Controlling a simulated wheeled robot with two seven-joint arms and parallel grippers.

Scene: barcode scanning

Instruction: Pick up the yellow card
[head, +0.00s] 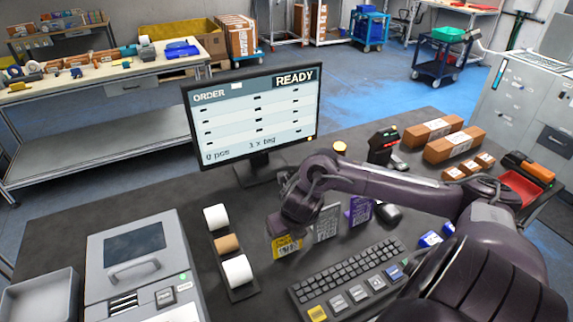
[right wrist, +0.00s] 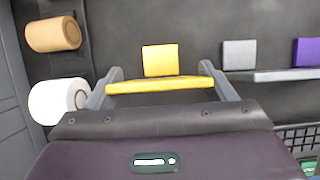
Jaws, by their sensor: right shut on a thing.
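The yellow card (head: 287,246) stands upright on the dark desk, left of the grey card (head: 326,222) and the purple card (head: 360,210). My right gripper (head: 290,228) is over it from above and shut on it. In the right wrist view, the yellow card (right wrist: 160,86) spans the gap between the two fingers, with a yellow square part (right wrist: 160,60) just beyond. The grey card (right wrist: 238,55) and purple card (right wrist: 305,52) show to its right. I cannot tell whether the yellow card's lower edge touches the desk. My left gripper is not in view.
Paper rolls (head: 238,271) stand left of the yellow card, with a printer (head: 140,262) farther left. A keyboard (head: 348,282) lies in front. A monitor (head: 255,115) reading READY stands behind. A scanner (head: 383,146) and brown boxes (head: 450,146) are at the back right.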

